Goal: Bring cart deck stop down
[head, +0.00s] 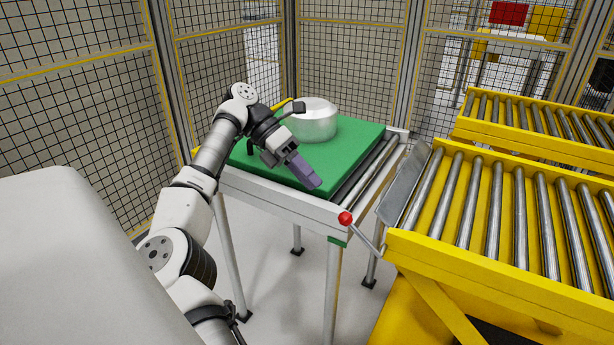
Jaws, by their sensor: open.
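The cart deck stop (405,187) is a grey metal plate standing up, tilted, across the left end of the yellow roller cart's deck. A rod with a red ball knob (345,218) reaches from the cart's near left corner toward the conveyor table. My gripper (312,180) has purple-grey fingers and is open and empty. It hangs above the right part of the green pallet, up and left of the red knob and apart from it. The fingers overlap in this view, so the gap between them is hidden.
A silvery round housing (312,120) sits on the green pallet (355,148), on the conveyor table (285,200). The yellow roller cart (490,262) stands to the right, with another roller deck (535,115) behind it. Mesh fencing (340,50) closes the back.

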